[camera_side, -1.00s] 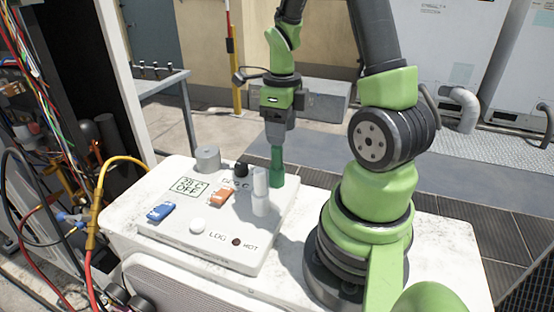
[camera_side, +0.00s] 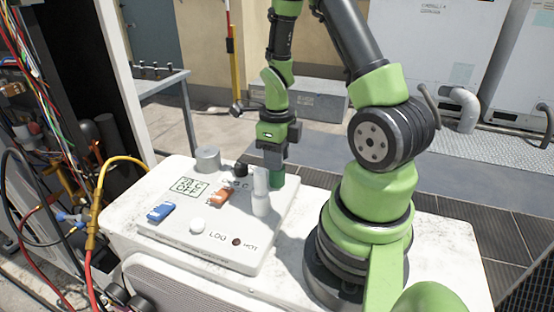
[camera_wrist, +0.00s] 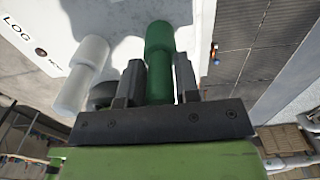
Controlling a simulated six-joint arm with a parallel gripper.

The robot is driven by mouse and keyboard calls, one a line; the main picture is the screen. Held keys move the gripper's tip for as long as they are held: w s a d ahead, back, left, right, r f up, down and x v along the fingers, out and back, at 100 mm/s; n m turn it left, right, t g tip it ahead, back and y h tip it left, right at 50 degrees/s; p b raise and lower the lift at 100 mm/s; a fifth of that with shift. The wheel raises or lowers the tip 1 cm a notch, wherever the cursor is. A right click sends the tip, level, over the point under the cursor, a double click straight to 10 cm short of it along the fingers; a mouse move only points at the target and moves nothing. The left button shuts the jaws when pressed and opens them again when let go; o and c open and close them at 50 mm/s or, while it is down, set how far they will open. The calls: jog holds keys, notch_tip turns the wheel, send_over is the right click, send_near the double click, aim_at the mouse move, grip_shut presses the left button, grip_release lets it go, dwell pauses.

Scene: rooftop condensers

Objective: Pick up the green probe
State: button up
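The green probe (camera_side: 277,179) stands upright at the right edge of the white control panel (camera_side: 262,252). My gripper (camera_side: 272,158) is pointed down over the probe's top and hides its upper part in the side view. In the wrist view, the green probe (camera_wrist: 159,60) lies between the two fingers of my gripper (camera_wrist: 158,76), one on each side. The fingers look open around it, with little room either side. I cannot tell whether either finger touches it.
A white probe (camera_side: 260,192) stands close to the left of the green one. A black knob (camera_side: 241,170), an orange switch (camera_side: 222,197), a blue switch (camera_side: 160,212) and a grey cylinder (camera_side: 207,158) are on the panel. Free room lies above and behind the panel.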

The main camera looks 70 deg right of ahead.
jog(key=c, duration=0.5)
jog(key=shift+o, duration=0.2)
jog(key=shift+r, duration=0.1)
